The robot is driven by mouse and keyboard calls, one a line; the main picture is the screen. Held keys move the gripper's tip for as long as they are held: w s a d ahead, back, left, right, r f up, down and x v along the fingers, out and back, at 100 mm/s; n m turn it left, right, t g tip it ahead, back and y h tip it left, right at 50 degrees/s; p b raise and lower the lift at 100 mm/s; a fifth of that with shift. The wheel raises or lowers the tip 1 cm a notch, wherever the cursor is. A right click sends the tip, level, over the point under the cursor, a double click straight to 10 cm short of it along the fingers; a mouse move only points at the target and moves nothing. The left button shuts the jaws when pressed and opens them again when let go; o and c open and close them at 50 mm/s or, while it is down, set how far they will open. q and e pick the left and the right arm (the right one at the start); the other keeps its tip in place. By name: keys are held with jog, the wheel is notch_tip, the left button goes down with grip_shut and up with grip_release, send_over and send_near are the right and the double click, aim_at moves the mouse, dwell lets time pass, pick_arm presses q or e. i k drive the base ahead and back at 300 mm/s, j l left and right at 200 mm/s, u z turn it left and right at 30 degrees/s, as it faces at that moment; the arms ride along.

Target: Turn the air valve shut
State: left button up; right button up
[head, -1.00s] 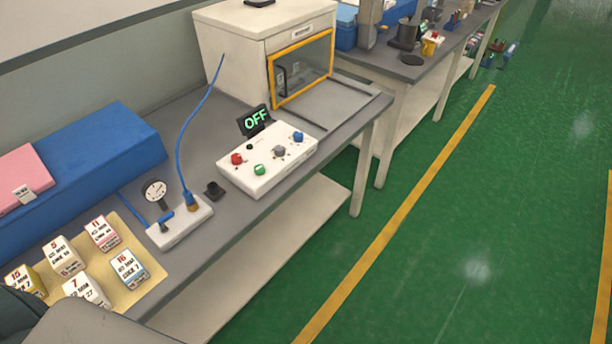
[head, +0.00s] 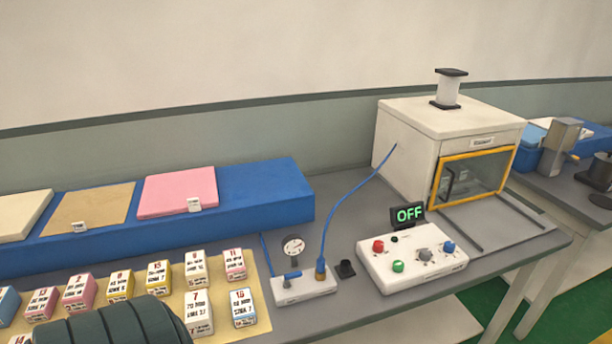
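The air valve unit is a white block (head: 303,288) on the grey bench, right of the labelled boxes. A small blue valve lever (head: 292,275) sits on its left part, below a round pressure gauge (head: 293,247). A blue hose (head: 340,205) rises from a brass fitting (head: 320,268) on its right part and runs to the white cabinet. The lever's exact angle is too small to tell. A dark ribbed part of my own body covers the bottom left. Neither of my grippers is in view.
A control box (head: 412,262) with coloured knobs and an OFF display (head: 408,214) stands to the right. A white cabinet (head: 450,145) with a yellow-framed door is behind it. Several labelled boxes stand on a tan mat (head: 262,311). A blue block (head: 262,200) with coloured pads lies behind.

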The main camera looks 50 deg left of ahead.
aim_at(288, 277)
jog(key=u, duration=1.5)
jog(key=k+l+z, duration=0.1)
jog(key=k+l, duration=0.2)
jog(key=l, duration=0.15)
